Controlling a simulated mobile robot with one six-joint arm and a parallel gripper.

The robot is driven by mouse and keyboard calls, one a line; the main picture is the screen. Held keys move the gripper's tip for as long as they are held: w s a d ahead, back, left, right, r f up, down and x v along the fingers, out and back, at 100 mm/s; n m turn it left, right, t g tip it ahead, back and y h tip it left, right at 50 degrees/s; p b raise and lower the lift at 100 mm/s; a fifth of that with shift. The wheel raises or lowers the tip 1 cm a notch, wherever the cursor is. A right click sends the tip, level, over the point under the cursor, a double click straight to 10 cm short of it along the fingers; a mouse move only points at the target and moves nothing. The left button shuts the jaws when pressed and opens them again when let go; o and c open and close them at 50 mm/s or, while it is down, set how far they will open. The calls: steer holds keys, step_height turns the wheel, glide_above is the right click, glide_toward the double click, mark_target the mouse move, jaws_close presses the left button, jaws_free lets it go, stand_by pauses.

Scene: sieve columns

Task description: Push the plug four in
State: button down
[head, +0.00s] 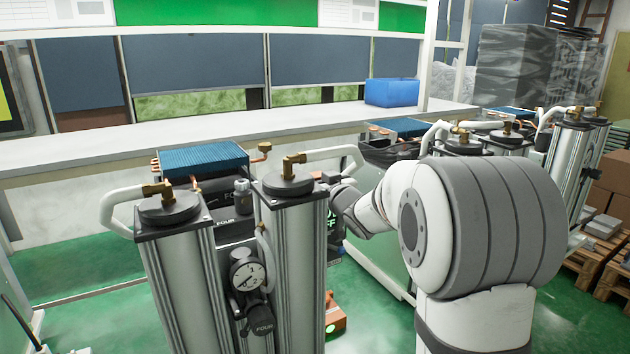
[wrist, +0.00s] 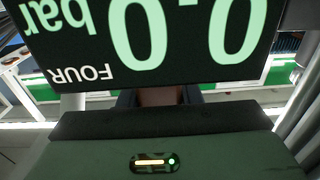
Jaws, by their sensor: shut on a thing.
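My gripper (wrist: 160,97) shows in the wrist view as two dark fingers shut on a small brownish piece. The piece is mostly hidden and seems to be plug four; how deep it sits cannot be told. A dark display (wrist: 150,40) marked FOUR, upside down, reads 0.0 bar just in front of the fingers. In the head view my arm reaches behind the right side of the right column (head: 297,250), so the fingertips and plug are not clearly visible there. The display's green digits (head: 331,224) show partly beside that column.
The left column (head: 180,265) stands beside it, with a gauge (head: 247,277) and a FOUR label (head: 263,327) between them. A blue finned block (head: 204,159) sits behind. A white bench (head: 240,132) carries a blue box (head: 392,92). More columns (head: 575,160) stand at right.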

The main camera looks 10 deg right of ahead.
steer(key=c, duration=1.3)
jaws_free()
steer(key=shift+f, duration=0.4)
steer(key=shift+c, duration=0.2)
steer(key=o, duration=0.3)
steer(key=shift+r, duration=0.15)
steer(key=b+v, duration=0.1)
steer(key=v, duration=0.7)
steer(key=shift+b, duration=0.4)
